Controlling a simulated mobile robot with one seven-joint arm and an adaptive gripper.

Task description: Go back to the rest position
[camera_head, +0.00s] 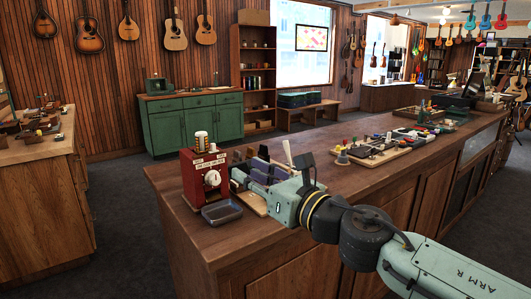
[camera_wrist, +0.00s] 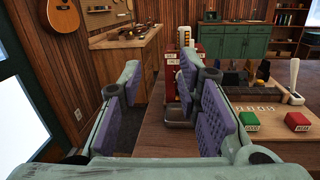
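My gripper (camera_head: 252,172) is over the near left part of the wooden counter (camera_head: 310,152), beside a red machine with a dial (camera_head: 205,178). In the wrist view my gripper (camera_wrist: 160,68) has its two purple-padded fingers spread wide, with nothing held between them. The red machine (camera_wrist: 172,72) and its small metal tray (camera_wrist: 176,114) show beyond the gap between the fingers; the right finger hides part of them. In the head view my arm reaches in from the lower right, across the counter's front edge.
A parts board (camera_head: 370,150) lies farther along the counter. A green cabinet (camera_head: 190,118) and a side bench (camera_head: 40,150) stand apart. Dark floor is free between them.

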